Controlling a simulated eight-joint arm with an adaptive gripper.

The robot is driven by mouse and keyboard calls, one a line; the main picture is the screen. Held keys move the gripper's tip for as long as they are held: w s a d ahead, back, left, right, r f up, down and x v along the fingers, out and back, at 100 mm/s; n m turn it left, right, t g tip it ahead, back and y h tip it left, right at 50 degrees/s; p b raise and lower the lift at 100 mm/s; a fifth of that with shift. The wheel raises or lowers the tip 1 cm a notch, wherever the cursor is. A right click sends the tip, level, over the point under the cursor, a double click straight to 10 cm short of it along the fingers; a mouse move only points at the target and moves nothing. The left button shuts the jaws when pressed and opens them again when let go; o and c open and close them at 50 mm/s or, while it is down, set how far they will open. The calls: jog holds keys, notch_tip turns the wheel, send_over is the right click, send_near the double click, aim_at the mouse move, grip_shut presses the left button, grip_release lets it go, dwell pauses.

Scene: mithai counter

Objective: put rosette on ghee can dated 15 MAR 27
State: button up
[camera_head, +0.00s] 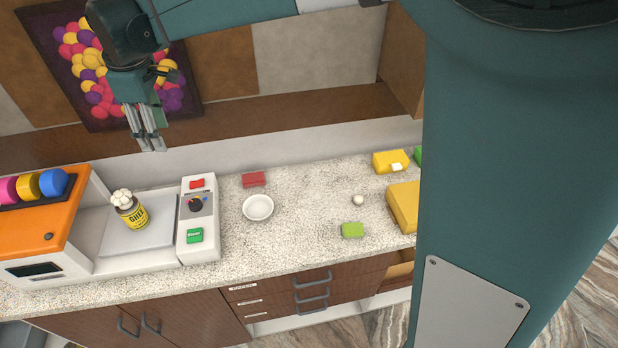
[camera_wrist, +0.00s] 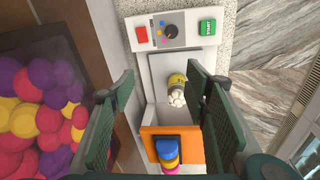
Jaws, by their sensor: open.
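A yellow ghee can (camera_head: 133,215) with a dark label and white lumps (camera_head: 122,198) at its top stands on the light plate of the orange and white machine (camera_head: 40,232). The can also shows in the wrist view (camera_wrist: 177,79), between my fingers. Its date is not readable. I cannot make out a thing that is surely a rosette. The machine carries pink, yellow and blue rolls (camera_head: 28,186) and a panel with a red button, a dark knob and a green START button (camera_head: 195,235). My gripper (camera_head: 150,144) is open and empty, high above the counter and apart from the can.
Right of the machine are a white bowl (camera_head: 258,207), a red block (camera_head: 253,179), a green block (camera_head: 352,230), a small white ball (camera_head: 358,200) and yellow boxes (camera_head: 404,205). The speckled counter (camera_head: 305,215) between them is clear. A wall picture (camera_head: 84,45) hangs behind my gripper.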

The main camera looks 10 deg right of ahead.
jog(key=s+d+r+m+t, duration=0.1)
jog(key=s+d+m, duration=0.2)
jog(key=d, duration=0.6)
jog(key=s+d+r+m+t, duration=0.1)
jog(key=s+d+m, duration=0.15)
jog(key=d, duration=0.65)
jog(key=s+d+r+m+t, duration=0.1)
jog(key=s+d+r+m, duration=0.15)
jog(key=d, duration=0.65)
jog(key=s+d+f+m+t, duration=0.1)
jog(key=s+d+f+m, duration=0.1)
jog(key=s+d, duration=0.3)
jog(key=s+d+f+m+t, duration=0.1)
jog(key=s+d+f+m, duration=0.2)
jog(key=s+d, duration=0.3)
jog(key=s+d+f+m+h, duration=0.1)
jog(key=s+d+f+m, duration=0.2)
jog(key=s+d, duration=0.3)
jog(key=shift+s+d+f+t, duration=0.25)
jog(key=shift+d+f+t, duration=0.15)
jog(key=shift+d+f, duration=0.45)
